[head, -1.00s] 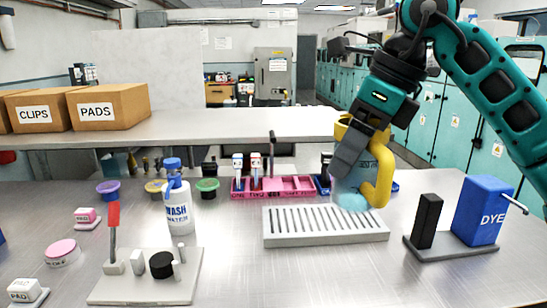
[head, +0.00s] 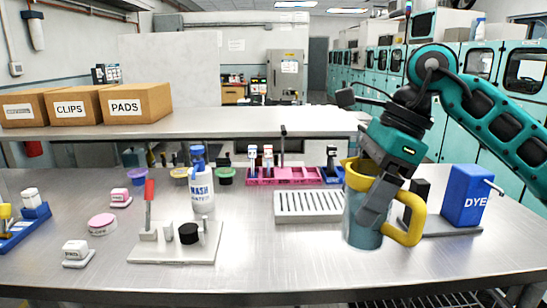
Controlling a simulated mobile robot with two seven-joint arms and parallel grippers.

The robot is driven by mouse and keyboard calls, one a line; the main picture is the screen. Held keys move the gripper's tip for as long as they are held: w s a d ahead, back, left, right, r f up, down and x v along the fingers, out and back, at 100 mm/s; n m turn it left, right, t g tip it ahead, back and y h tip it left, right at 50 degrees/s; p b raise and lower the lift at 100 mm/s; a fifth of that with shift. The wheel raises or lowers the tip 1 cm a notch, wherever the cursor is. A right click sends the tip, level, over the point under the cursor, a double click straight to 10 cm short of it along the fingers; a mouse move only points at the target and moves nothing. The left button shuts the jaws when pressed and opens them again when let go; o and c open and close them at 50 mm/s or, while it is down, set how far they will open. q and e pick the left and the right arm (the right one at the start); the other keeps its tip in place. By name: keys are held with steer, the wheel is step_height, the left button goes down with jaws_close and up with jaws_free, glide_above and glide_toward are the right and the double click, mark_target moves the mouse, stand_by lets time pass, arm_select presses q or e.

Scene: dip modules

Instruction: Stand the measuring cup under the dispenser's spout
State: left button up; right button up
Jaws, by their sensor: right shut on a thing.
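A measuring cup (head: 361,217) with a blue-grey see-through body and a yellow rim and handle is held upright by my right gripper (head: 372,212). The gripper is shut on it from above, at the cup's side. The cup hangs over or near the table, in front of the slatted tray's right end; I cannot tell whether its base touches. The blue dispenser (head: 468,196) marked DYE stands to the right on a dark base, with a thin grey spout (head: 494,187) pointing right. My left gripper is not in view.
A dark block (head: 418,203) stands left of the dispenser, partly behind the gripper and handle. The table's front right is clear.

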steer(key=f+n+g, duration=0.1)
steer(key=f+n, duration=0.2)
steer(key=s+d+f+n+g+h, duration=0.1)
steer(key=f+n, duration=0.2)
steer(key=s+d+f+n+g, duration=0.1)
steer(key=f+n, duration=0.2)
steer(key=n, duration=0.1)
steer(key=shift+s+d+f+h+p, duration=0.1)
steer(key=shift+s+f+h+p, duration=0.1)
steer(key=shift+f+h+p, duration=0.1)
steer(key=s+d+f+n+g+h, duration=0.1)
steer(key=s+d+f+n+h, duration=0.2)
steer(key=f+n, duration=0.5)
steer(key=shift+s+d+p, duration=0.3)
steer(key=shift+s+d, duration=0.05)
steer(key=shift+s, duration=0.15)
steer(key=shift+f, duration=0.1)
steer(key=shift+d, duration=0.1)
